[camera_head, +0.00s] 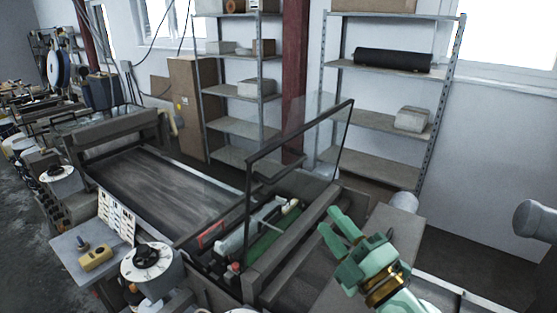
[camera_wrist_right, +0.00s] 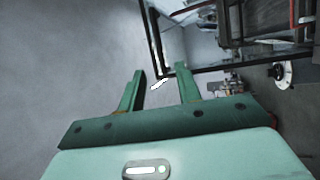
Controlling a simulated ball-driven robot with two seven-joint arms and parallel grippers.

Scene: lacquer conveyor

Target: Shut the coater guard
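The coater guard (camera_head: 300,130) is a clear panel in a dark frame. It stands raised and tilted up above the coater, whose green bed and rollers (camera_head: 262,240) lie uncovered beneath it. My right gripper (camera_head: 329,221) is green and sits to the right of the guard, near the coater's right side. Its fingers are apart with nothing between them. In the right wrist view, the open fingers (camera_wrist_right: 160,72) point toward a dark frame bar that looks like the guard (camera_wrist_right: 154,35), and whether they touch it is unclear. My left gripper is not in view.
A dark conveyor belt (camera_head: 165,190) runs to the left of the coater. Metal shelves (camera_head: 385,120) stand against the back wall, beside a red column (camera_head: 294,80).

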